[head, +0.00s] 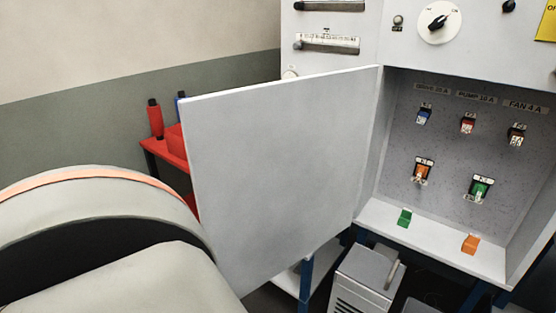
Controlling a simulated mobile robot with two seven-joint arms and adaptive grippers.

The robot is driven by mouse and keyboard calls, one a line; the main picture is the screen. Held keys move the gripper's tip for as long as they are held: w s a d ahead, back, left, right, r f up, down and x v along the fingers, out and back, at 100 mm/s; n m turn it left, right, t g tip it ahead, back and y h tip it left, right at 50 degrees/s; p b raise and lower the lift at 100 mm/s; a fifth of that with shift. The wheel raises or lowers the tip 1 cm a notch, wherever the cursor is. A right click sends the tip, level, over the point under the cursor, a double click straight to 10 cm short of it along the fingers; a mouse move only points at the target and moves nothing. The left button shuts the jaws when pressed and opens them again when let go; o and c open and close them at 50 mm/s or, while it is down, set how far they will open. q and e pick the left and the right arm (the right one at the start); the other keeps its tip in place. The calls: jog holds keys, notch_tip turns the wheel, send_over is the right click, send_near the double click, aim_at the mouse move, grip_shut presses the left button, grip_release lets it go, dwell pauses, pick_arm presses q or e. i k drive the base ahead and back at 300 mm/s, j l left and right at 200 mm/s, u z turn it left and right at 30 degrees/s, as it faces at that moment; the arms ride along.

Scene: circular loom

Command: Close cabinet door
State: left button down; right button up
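The cabinet door (275,185) is a flat light-grey panel that stands open, swung out to the left of the cabinet (434,230). Its hinge side meets the left edge of the cabinet opening. Inside the cabinet are several coloured switches, with a green one (480,187), an orange one (422,171) and a blue one (423,116) among them. A green tag (404,218) and an orange tag (470,244) are on the bottom ledge. A large part of my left arm fills the lower left, close to the door's outer edge. Neither gripper shows.
A red cart (164,153) with red and blue items stands behind the door. A grey box with a handle (364,285) stands below the cabinet. Blue legs (306,278) support the cabinet. A dial (439,22) and gauges (327,43) are on the panel above.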

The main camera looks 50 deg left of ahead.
aim_at(276, 168)
jog(key=k+j+z, duration=0.15)
jog(key=k+j, duration=0.45)
jog(key=j+z, duration=0.1)
jog(key=j, duration=0.45)
jog(key=k+j, duration=0.15)
jog(key=j, duration=0.35)
jog(key=i+j+z, duration=0.1)
jog(key=j, duration=0.4)
jog(key=i+j+z, duration=0.1)
jog(key=j, duration=0.4)
jog(key=i+j, duration=0.25)
jog(key=j, duration=0.3)
jog(key=k+j+z, duration=0.4)
jog(key=k+l, duration=0.05)
jog(key=k, duration=0.05)
